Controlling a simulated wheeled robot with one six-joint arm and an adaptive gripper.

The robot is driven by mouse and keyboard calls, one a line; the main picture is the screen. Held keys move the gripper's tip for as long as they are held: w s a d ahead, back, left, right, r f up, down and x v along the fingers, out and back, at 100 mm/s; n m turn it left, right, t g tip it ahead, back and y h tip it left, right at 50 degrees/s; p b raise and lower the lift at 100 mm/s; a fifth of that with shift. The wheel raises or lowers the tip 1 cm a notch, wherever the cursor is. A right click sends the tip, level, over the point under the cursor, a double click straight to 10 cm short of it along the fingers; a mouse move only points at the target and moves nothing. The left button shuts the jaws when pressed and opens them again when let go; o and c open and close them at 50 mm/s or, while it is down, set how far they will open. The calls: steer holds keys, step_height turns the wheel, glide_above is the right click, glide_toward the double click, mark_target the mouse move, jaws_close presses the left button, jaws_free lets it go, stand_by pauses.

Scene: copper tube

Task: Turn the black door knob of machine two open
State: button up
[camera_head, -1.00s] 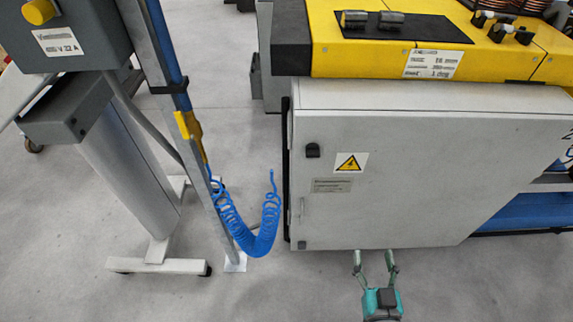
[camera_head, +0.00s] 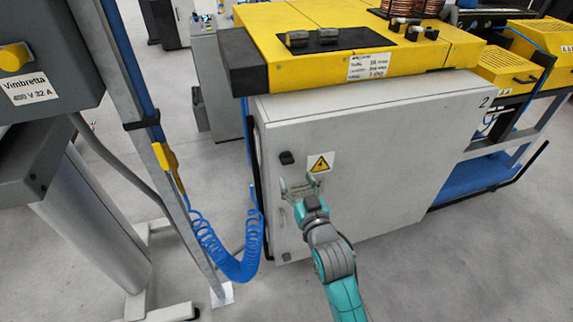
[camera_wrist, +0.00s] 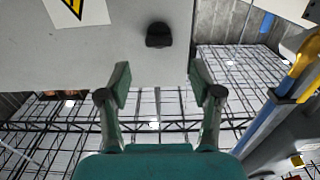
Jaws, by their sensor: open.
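The black door knob (camera_head: 286,158) sits on the upper left of the grey cabinet door (camera_head: 390,150), which is closed and marked 2. It also shows in the wrist view (camera_wrist: 158,36), ahead of the fingertips and roughly centred between them. My gripper (camera_head: 299,187) is open and empty in front of the door, a little below and right of the knob in the head view. In the wrist view my gripper (camera_wrist: 160,82) has both fingers spread, apart from the knob. The gap between the fingertips and the door is hard to judge.
A yellow warning label (camera_head: 320,164) is right of the knob. A yellow top (camera_head: 350,45) overhangs the cabinet. A blue coiled hose (camera_head: 225,258) hangs from a grey post (camera_head: 150,130) on the left. Floor (camera_head: 480,250) is clear at the lower right.

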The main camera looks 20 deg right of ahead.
mark_target(289, 163)
steer(key=w, duration=0.7)
steer(key=shift+w, duration=0.3)
steer(key=c, duration=1.1)
